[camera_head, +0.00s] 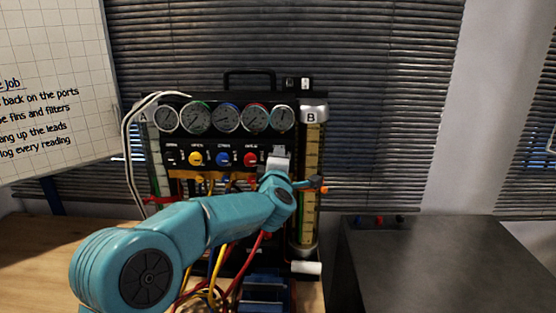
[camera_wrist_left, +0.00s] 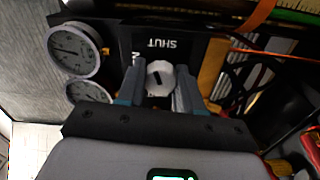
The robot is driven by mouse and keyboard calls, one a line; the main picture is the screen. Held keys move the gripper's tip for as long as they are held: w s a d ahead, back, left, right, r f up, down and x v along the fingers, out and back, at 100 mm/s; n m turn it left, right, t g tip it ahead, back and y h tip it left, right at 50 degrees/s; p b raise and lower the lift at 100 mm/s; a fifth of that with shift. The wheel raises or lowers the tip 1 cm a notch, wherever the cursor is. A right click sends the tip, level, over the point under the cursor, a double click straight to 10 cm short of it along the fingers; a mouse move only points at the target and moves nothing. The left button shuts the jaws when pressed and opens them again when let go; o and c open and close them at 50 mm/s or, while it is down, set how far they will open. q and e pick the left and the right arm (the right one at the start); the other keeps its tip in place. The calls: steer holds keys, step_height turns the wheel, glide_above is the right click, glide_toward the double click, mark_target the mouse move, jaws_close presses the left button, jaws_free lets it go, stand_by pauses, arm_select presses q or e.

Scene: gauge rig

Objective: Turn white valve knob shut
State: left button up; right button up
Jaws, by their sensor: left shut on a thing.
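The white valve knob (camera_wrist_left: 160,72) shows in the left wrist view with a dark slanted mark on its face. My left gripper (camera_wrist_left: 158,92) has one finger on each side of it and is shut on it. The word SHUT (camera_wrist_left: 162,43) is printed upside down on the black panel beside the knob. In the head view my left gripper (camera_head: 280,163) is at the right end of the knob row and hides the white knob. My right gripper is in neither view.
The gauge rig (camera_head: 225,139) has a row of round gauges (camera_head: 227,117) above black, yellow, blue (camera_head: 223,159) and red knobs. Cylinder B (camera_head: 312,150) stands close right of my gripper. Coloured hoses (camera_head: 215,270) hang below. A dark grey box (camera_head: 440,265) stands right.

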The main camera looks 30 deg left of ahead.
arm_select(q)
steer(key=shift+d+f+m+p, duration=0.15)
steer(key=shift+m+p, duration=0.45)
steer(key=shift+m, duration=1.6)
steer(key=shift+f, duration=0.1)
steer(key=o, duration=0.9)
steer(key=shift+o, duration=0.7)
steer(key=shift+s+r, duration=0.1)
steer(key=shift+r, duration=0.1)
steer(key=b+v, duration=0.4)
steer(key=v, duration=1.2)
steer(key=shift+s, duration=0.2)
